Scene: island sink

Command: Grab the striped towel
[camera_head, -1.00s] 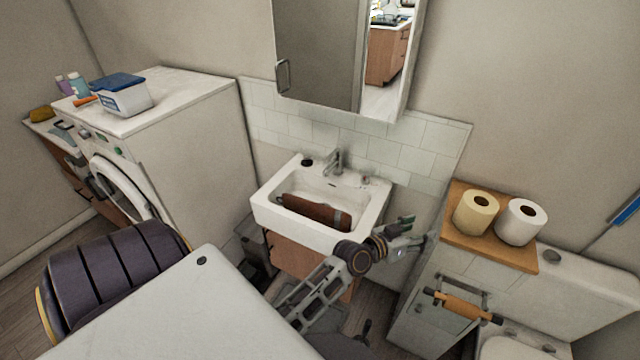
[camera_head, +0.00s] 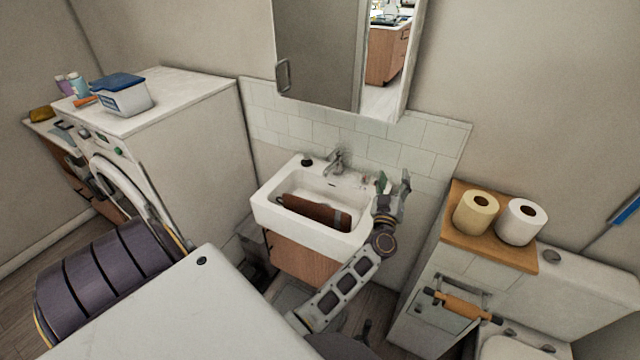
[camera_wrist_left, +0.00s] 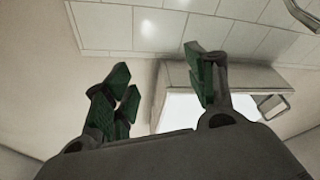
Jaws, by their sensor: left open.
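The towel (camera_head: 315,212) is a brown bundle with a greyish band near its right end; I cannot make out clear stripes. It lies in the basin of the white sink (camera_head: 262,208). My left gripper (camera_head: 393,183) is at the sink's right edge, fingers pointing up, apart from the towel and to its right. In the left wrist view its green-padded fingers (camera_wrist_left: 157,68) are spread with nothing between them, and the towel does not show. My right gripper is not in view.
The faucet (camera_head: 337,162) stands at the sink's back, below the mirror cabinet (camera_head: 318,50). A wooden shelf (camera_head: 452,222) with two paper rolls (camera_head: 476,212) is right of my left gripper. A washing machine (camera_head: 200,120) stands left. The space above the basin is clear.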

